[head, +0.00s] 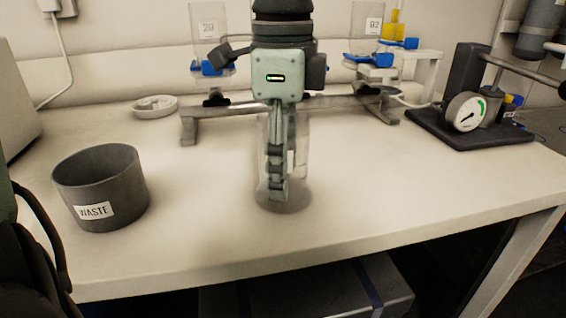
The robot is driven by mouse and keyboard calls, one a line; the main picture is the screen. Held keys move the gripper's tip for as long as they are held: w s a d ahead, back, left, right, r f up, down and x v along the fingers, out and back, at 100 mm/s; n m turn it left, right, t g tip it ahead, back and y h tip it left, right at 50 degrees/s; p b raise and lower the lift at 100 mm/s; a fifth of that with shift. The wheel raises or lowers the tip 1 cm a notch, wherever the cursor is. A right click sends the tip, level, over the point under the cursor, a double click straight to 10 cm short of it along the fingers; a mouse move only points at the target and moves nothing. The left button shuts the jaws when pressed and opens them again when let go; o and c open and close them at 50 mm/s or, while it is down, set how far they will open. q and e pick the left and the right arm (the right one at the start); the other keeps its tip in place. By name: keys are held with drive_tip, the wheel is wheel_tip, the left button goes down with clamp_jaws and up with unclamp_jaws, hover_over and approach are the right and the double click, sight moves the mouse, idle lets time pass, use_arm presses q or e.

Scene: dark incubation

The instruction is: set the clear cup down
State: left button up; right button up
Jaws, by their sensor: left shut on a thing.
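The clear cup (301,160) is upright near the middle of the white table (400,205). Its base is at or very close to the table top; I cannot tell whether it bears fully on it. My left gripper (277,190) points straight down and is shut on the clear cup, its fingers overlapping the cup in this view. The fingers hide part of the cup. My right gripper is not in view.
A dark waste bin (125,190) stands at the left. Behind the cup is a low grey stand (190,130) with blue-clamped clear vessels above. A gauge device (464,113) is at the back right. The table is clear right of the cup; its front edge is close.

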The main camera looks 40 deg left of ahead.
use_arm(q)
drive_tip(key=shift+f, duration=0.1)
drive_tip(key=o, duration=1.2)
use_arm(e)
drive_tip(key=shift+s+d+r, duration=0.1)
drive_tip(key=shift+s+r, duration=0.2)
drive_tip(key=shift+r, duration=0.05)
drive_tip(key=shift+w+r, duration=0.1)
use_arm(q)
drive_tip(key=shift+r+p, duration=0.25)
drive_tip(key=shift+p, duration=0.05)
wheel_tip(320, 180, up, 12)
drive_tip(key=shift+f, duration=0.1)
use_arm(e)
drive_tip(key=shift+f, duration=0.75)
